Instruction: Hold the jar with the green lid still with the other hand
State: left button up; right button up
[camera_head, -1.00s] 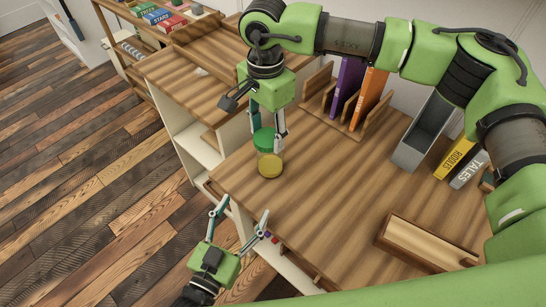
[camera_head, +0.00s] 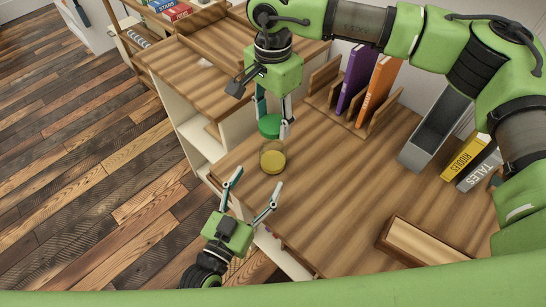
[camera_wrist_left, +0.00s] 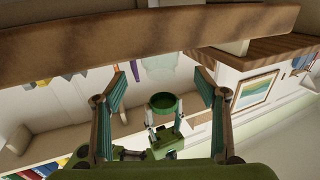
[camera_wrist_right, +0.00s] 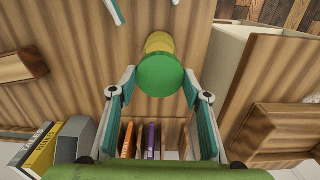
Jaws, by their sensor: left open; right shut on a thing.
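The glass jar (camera_head: 273,158) with yellow contents stands upright near the desk's front edge. Its green lid (camera_head: 269,126) is above it and looks apart from it; the left wrist view shows the lid (camera_wrist_left: 165,103) from its hollow underside, with the clear jar (camera_wrist_left: 160,66) beyond. My right gripper (camera_head: 272,122) is shut on the lid; the right wrist view shows the lid (camera_wrist_right: 161,76) between its fingertips, over the jar. My left gripper (camera_head: 256,184) is open and empty, just in front of the jar, its fingers pointing towards it without touching.
Behind the jar, a wooden rack holds a purple book (camera_head: 352,78) and an orange book (camera_head: 378,92). A grey bin (camera_head: 436,130), yellow book (camera_head: 466,158) and wooden box (camera_head: 428,241) stand to the right. The middle of the desk (camera_head: 345,185) is clear.

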pick_arm(q)
jog(key=x, duration=0.8)
jog(key=shift+w, duration=0.15)
jog(key=c, duration=1.7)
pick_arm(e)
send_over(273, 141)
jog(key=s, duration=0.3)
jog(key=shift+w+a+f, duration=0.1)
jog(key=shift+w+f, duration=0.05)
jog(key=shift+f, duration=1.1)
jog(key=shift+w+f, duration=0.1)
jog(key=shift+f, duration=1.1)
jog(key=shift+f, duration=0.9)
pick_arm(q)
jog(key=shift+f, duration=0.1)
pick_arm(e)
jog(key=shift+f, duration=0.55)
